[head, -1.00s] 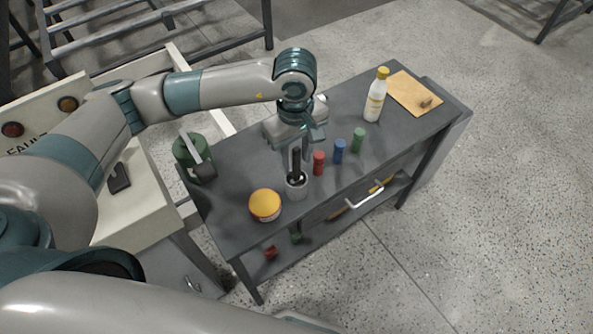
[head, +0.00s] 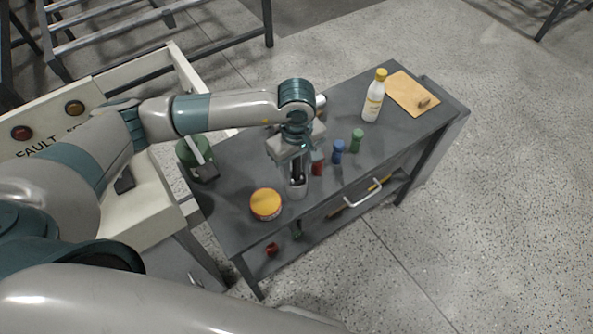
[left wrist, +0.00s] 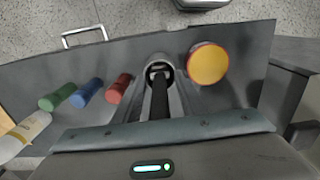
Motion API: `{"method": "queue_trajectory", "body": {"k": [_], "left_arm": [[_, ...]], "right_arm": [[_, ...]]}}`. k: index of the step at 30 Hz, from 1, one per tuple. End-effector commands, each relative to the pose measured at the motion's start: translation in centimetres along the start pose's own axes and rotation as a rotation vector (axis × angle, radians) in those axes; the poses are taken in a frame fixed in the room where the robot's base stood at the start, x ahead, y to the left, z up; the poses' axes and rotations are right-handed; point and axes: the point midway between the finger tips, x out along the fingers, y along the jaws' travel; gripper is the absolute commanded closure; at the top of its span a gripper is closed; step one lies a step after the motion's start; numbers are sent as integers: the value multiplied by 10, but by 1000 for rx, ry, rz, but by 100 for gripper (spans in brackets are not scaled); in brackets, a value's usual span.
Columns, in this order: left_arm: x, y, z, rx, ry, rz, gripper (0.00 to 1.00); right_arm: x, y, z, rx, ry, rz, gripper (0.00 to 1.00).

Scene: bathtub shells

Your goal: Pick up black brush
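The black brush (head: 297,169) stands handle-up in a small grey cup (head: 298,190) on the dark table. In the left wrist view the brush handle (left wrist: 160,98) rises from the cup (left wrist: 158,62) toward the camera. My left gripper (head: 297,166) is above the cup, pointing down. In the left wrist view its fingers lie on both sides of the handle, with gaps visible, so it looks open around the brush. The lower brush is hidden inside the cup. My right gripper is not in view.
A yellow-lidded tub (head: 266,203) stands close to the cup. Farther off are a white bottle (head: 373,100) and a tan board (head: 411,92). A green canister (head: 190,157) is at left.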

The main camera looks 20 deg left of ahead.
Motion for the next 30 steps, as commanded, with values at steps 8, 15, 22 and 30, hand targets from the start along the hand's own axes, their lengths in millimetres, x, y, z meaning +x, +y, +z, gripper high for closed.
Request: {"method": "queue_trajectory", "body": {"k": [8,15,22,30], "left_arm": [[0,0,0,0,0,0,74],[0,0,0,0,0,0,100],[-2,0,0,0,0,1,100],[-23,1,0,2,1,3,100]], "right_arm": [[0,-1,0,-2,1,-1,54],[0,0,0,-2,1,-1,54],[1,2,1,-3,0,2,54],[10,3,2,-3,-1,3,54]]}}
